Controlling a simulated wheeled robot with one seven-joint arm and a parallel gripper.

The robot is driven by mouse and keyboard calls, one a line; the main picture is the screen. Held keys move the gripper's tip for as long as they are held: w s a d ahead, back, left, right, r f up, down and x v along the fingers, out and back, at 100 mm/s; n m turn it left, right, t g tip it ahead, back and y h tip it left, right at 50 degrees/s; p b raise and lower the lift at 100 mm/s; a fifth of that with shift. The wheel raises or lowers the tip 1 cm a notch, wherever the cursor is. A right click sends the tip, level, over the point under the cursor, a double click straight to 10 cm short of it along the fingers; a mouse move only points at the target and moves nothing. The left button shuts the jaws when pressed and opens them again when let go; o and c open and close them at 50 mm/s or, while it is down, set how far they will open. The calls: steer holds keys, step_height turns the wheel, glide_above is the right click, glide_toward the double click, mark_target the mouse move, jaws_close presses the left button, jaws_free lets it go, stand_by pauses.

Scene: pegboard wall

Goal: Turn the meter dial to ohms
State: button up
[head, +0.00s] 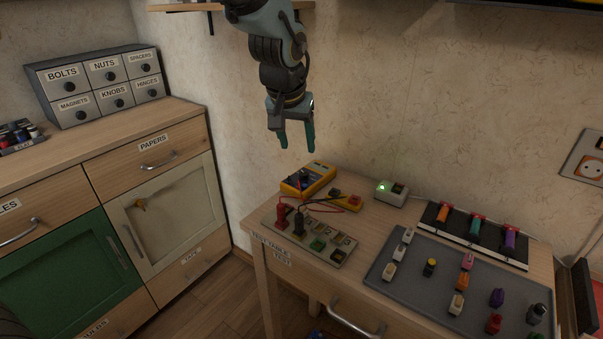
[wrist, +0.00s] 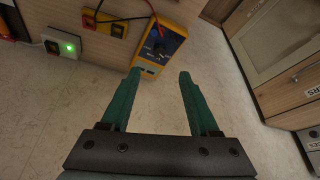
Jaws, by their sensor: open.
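The yellow multimeter (head: 308,178) lies at the back left of the small wooden table, against the wall. It also shows in the wrist view (wrist: 148,67), beyond the left fingertip. Its dark dial (wrist: 158,48) shows there, but the setting it points to is too small to read. A red and a black lead run from the meter to the resistance test board (head: 310,236). My gripper (head: 297,140) is open and empty. It hangs above the meter, apart from it, with teal fingers pointing down; the fingers also show in the wrist view (wrist: 158,82).
A box with a lit green lamp (head: 391,192) stands right of the meter. A grey tray (head: 408,292) with several small coloured pieces and a rack of coloured-handled tools (head: 473,232) fill the table's right. Cabinets (head: 160,215) stand at left. The air around my gripper is clear.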

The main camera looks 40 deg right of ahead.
mark_target(303, 173)
steer(key=p+x, duration=0.1)
steer(key=x, duration=0.9)
steer(key=shift+d+f+p, duration=0.1)
steer(key=shift+f+p, duration=0.1)
steer(key=shift+p, duration=0.15)
steer(key=shift+c, duration=0.4)
jaws_close()
